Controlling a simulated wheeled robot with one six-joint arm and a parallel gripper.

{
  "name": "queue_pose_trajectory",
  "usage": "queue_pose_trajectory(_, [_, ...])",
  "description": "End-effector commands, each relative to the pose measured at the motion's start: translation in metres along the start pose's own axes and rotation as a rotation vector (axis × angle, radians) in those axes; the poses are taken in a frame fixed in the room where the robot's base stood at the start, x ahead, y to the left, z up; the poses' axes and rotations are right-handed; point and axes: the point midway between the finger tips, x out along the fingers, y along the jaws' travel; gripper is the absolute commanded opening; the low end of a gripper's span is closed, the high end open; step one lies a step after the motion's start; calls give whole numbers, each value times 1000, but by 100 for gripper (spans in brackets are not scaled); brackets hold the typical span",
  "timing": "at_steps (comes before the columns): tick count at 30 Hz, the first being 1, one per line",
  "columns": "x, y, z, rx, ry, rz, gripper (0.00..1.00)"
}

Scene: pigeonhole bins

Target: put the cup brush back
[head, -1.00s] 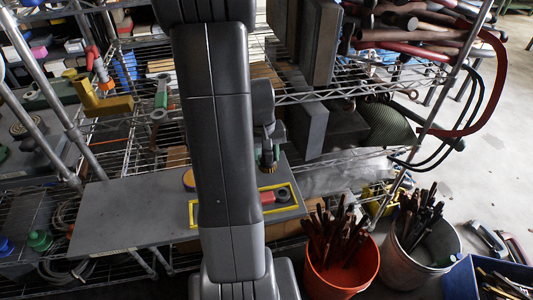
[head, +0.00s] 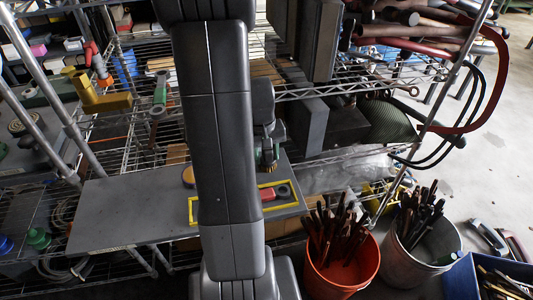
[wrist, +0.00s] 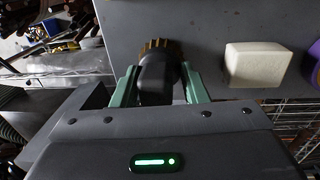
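The cup brush (wrist: 158,78) has a dark body and a ring of brass bristles. In the wrist view it sits between the two green fingers of my gripper (wrist: 161,88), which touch its sides. My arm hides part of the board and much of the gripper. I cannot tell whether the bristles touch the board. A yellow outlined rectangle (head: 247,231) on the board has a red-handled tool (head: 274,193) inside it.
A white block (wrist: 254,64) and a purple item (wrist: 315,58) lie on the board beside the brush. A wire shelf (head: 345,88) with dark blocks is above and behind. An orange bucket (head: 342,275) and a white bucket (head: 425,258) stand at right. The board's left part is bare.

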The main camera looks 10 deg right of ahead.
Motion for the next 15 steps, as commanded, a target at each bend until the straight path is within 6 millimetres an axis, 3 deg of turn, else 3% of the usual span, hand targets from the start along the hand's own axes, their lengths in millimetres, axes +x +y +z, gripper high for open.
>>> queue_pose_trajectory(13, [0, 0, 0, 0, 0, 0, 47])
queue_pose_trajectory(15, [0, 0, 0, 0, 0, 0, 59])
